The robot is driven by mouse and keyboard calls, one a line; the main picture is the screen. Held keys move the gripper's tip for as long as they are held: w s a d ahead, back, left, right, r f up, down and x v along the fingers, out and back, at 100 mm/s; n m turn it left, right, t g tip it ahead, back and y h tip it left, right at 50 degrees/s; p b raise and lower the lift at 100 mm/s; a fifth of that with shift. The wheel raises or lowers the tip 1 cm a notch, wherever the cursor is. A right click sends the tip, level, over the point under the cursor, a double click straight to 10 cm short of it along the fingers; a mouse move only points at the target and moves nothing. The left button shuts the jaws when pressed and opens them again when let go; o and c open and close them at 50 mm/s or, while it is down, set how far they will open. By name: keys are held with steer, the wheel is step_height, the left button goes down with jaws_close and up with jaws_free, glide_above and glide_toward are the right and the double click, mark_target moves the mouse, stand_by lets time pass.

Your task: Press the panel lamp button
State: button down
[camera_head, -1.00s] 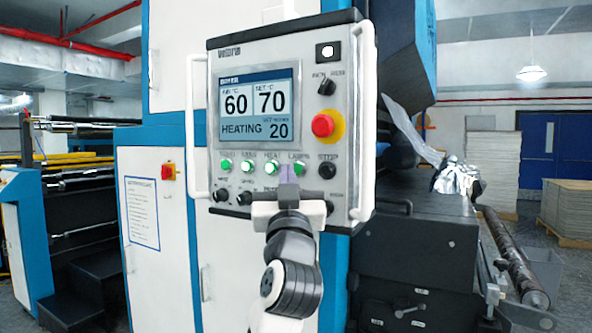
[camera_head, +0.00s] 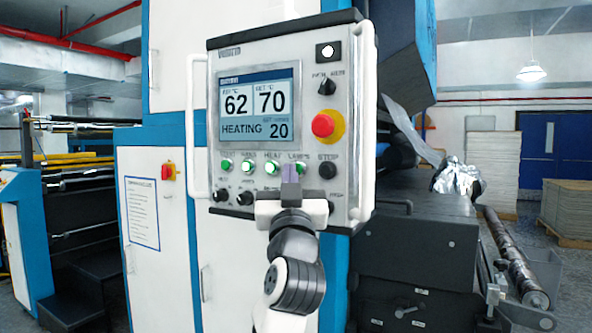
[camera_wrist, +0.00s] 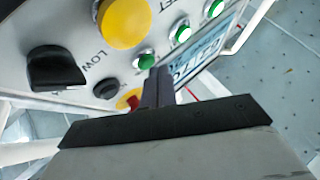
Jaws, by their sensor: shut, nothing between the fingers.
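The lamp button, the rightmost green button under the LAMPS label on the control panel (camera_head: 340,100), is mostly hidden behind my fingertips in the head view. My gripper (camera_head: 291,173) is shut and empty, its fingertips in front of the panel at that button. In the wrist view my gripper (camera_wrist: 159,72) points at the panel, with a green button (camera_wrist: 145,61) just beside the fingertips. I cannot tell whether they touch it.
Other green buttons (camera_head: 248,167) sit in the row to the left. A black STOP button (camera_head: 327,170) is close on the right, with a red emergency stop (camera_head: 323,125) above. A white handle (camera_head: 363,125) stands out at the panel's right edge.

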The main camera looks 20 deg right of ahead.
steer(key=shift+w+d, duration=0.3)
steer(key=shift+d, duration=0.05)
stand_by(0.5)
steer(key=shift+a, duration=0.1)
steer(key=shift+s+a, duration=0.55)
steer(key=shift+a, duration=0.1)
steer(key=s+a, duration=0.1)
steer(key=a, duration=0.1)
steer(key=s+a, duration=0.1)
steer(key=s, duration=0.1)
steer(key=shift+a+b, duration=0.3)
steer(key=shift+a, duration=0.1)
stand_by(0.8)
